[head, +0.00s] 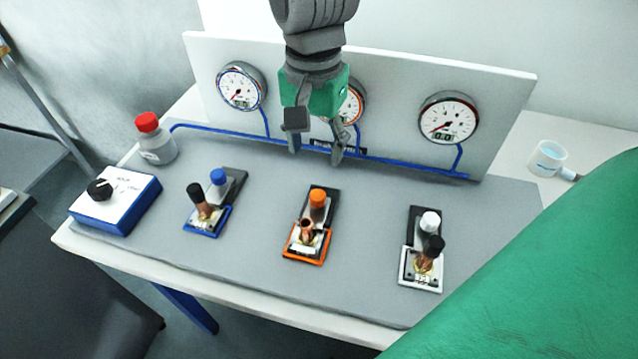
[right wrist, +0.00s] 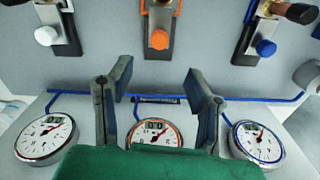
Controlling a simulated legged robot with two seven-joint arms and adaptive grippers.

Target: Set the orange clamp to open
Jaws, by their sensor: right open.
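The orange clamp (head: 307,252) lies on the grey mat in the middle of the row, with an orange frame, an upright copper-coloured piece and an orange knob (head: 318,197) at its far end. In the right wrist view its orange knob (right wrist: 159,39) shows at the top centre, and the clamp is cut off by the frame edge. My right gripper (head: 316,152) is open and empty. It hangs beyond the clamp, in front of the gauge panel, apart from the clamp. Its two fingers (right wrist: 157,85) are spread wide in the wrist view. My left gripper is not in view.
A blue clamp (head: 207,218) and a white clamp (head: 421,268) flank it. The gauge panel (head: 400,90) with a blue pipe stands close behind my gripper. The mat between clamps is clear.

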